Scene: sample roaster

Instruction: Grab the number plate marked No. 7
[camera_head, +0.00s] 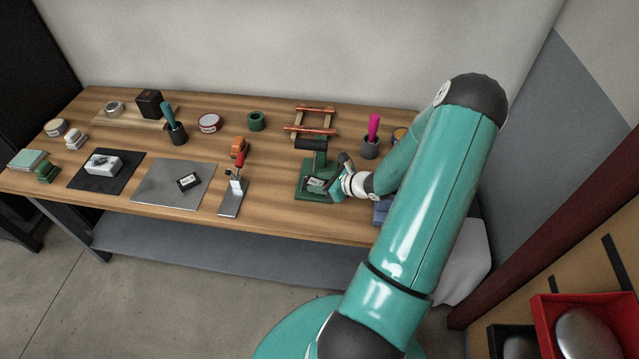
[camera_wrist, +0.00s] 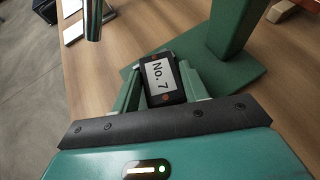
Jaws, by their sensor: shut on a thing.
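The number plate (camera_wrist: 161,76) is a small black block with a white label reading "No. 7", with orange dots on its dark border. In the wrist view my gripper (camera_wrist: 162,84) has a finger on each side of it and is shut on it. In the head view the plate (camera_head: 317,182) shows at the green stand (camera_head: 307,193), in front of my gripper (camera_head: 330,185). The green base (camera_wrist: 240,85) lies just beyond and under the plate in the wrist view. I cannot tell whether the plate touches the base.
A similar dark plate (camera_head: 189,181) lies on a grey metal sheet (camera_head: 150,190) to the left. A red-handled tool (camera_head: 236,185) stands between. A cup with a pink handle (camera_head: 371,146) and a copper-railed rack (camera_head: 312,122) stand behind. Bare wood (camera_head: 265,200) lies left of the stand.

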